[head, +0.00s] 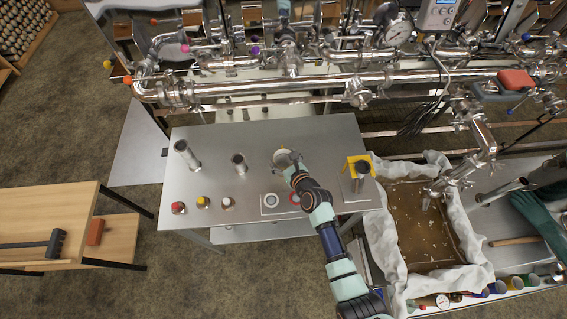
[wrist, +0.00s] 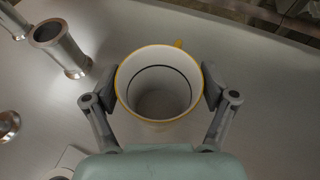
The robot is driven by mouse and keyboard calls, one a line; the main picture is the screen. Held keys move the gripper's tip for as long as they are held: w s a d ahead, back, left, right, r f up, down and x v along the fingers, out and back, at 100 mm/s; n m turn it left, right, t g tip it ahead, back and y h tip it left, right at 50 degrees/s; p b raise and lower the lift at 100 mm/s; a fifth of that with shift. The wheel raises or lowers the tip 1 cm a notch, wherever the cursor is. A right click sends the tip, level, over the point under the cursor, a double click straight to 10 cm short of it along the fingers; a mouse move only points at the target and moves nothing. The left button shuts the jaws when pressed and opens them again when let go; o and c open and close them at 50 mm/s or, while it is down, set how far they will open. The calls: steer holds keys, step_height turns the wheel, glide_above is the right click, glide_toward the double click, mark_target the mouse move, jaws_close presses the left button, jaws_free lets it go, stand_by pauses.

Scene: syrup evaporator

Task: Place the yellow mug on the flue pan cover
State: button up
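The yellow mug (wrist: 160,112) stands upright in the wrist view, with a yellow rim, a white inside and its yellow handle on the far side. It looks empty. In the head view the mug (head: 281,155) is at the back middle of the steel top, partly covered by my gripper (head: 291,164). In the wrist view my gripper (wrist: 160,88) has one pad against each side of the mug. Whether the mug's base touches the steel is hidden. No part is marked as the flue pan cover; the broad flat steel top (head: 240,137) may be it.
Steel tube fittings (head: 187,155) (head: 239,164) stand left of the mug. Small capped jars (head: 178,208) sit at the front left. A yellow stand (head: 351,165) is at the right, beside a cloth-lined tray (head: 377,228). Steel pipes (head: 290,84) run along the back.

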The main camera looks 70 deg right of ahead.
steer(key=shift+r, duration=0.1)
steer(key=c, duration=0.9)
